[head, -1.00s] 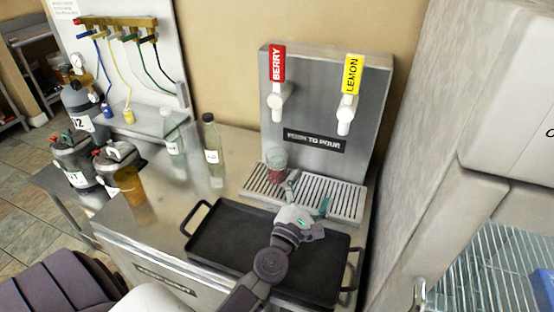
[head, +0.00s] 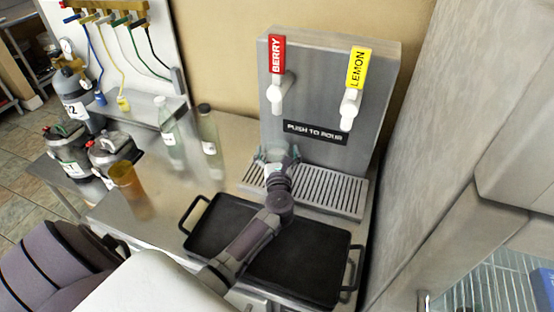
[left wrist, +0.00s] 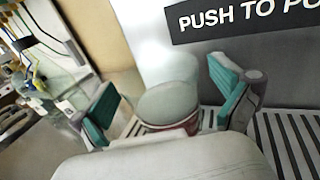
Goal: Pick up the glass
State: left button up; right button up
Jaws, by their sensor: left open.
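The clear glass (left wrist: 168,100) stands on the drip grate under the berry tap, with a red drink low in it. In the left wrist view it sits between the two teal-padded fingers of my left gripper (left wrist: 170,105), which is open around it. A gap shows on either side between glass and pads. In the head view my left gripper (head: 275,158) reaches over the black tray to the glass and mostly hides it. My right gripper is not in view.
The dispenser (head: 320,110) has a red berry tap handle (head: 277,54) and a yellow lemon one (head: 358,67). The slotted drip grate (head: 325,190) is clear at right. A black tray (head: 205,230) lies in front. Two bottles (head: 209,130) and an amber cup (head: 127,180) stand left.

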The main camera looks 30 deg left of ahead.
pick_arm(q)
jog(key=shift+w+a, duration=0.1)
jog(key=shift+w, duration=0.1)
jog(key=c, duration=1.8)
jog(key=shift+r, duration=0.1)
jog(key=shift+c, duration=0.3)
